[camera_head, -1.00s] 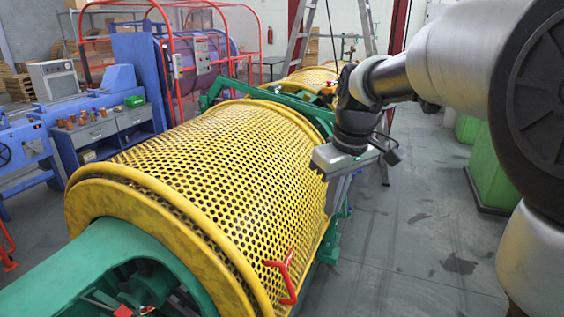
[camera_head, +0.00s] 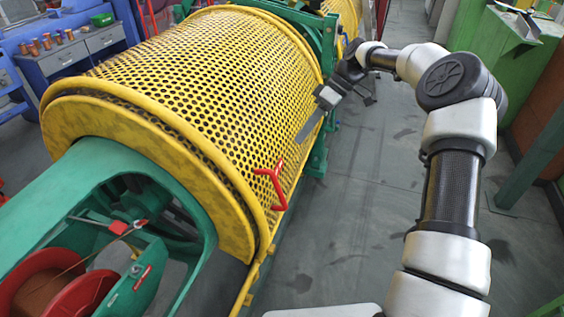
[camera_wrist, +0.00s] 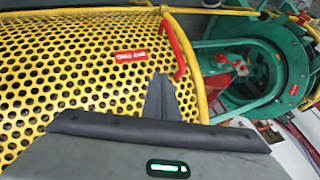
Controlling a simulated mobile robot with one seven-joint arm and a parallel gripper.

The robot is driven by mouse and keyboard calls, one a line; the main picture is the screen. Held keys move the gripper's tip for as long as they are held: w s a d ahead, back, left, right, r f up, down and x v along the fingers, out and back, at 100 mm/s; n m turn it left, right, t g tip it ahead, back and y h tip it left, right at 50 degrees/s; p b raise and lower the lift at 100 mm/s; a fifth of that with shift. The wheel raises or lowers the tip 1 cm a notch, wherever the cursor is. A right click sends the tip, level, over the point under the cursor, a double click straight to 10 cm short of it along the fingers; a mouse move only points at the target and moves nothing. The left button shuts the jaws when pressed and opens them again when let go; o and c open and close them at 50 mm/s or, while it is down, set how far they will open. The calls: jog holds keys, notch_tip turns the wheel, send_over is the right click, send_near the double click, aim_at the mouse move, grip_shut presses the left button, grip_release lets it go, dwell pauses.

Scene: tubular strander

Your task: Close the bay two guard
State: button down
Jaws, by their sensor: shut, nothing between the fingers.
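The yellow perforated guard (camera_head: 190,75) curves over the big cylinder and down its right side in the head view. It fills the left of the wrist view (camera_wrist: 60,75), with a small red label (camera_wrist: 131,56) whose white lettering looks upside down. A red handle (camera_head: 272,186) stands out near the guard's lower right end; it also shows in the wrist view (camera_wrist: 174,46). My gripper (camera_head: 303,137) is shut and empty beside the guard's right side, beyond the handle. In the wrist view its fingers (camera_wrist: 160,88) point toward the handle, apart from it. I cannot tell whether the guard's lower edge is seated.
A green frame (camera_head: 170,185) with a red spool (camera_head: 60,280) lies in front of the guard. Another yellow guard (camera_head: 345,15) is behind it. Open grey floor (camera_head: 345,215) runs along the right side, with a green cabinet (camera_head: 510,70) at the far right.

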jog(key=s+a+f, duration=0.4)
jog(key=a+f, duration=0.2)
jog(key=shift+s+a+f, duration=0.15)
jog(key=shift+s+a, duration=0.05)
jog(key=shift+s, duration=0.1)
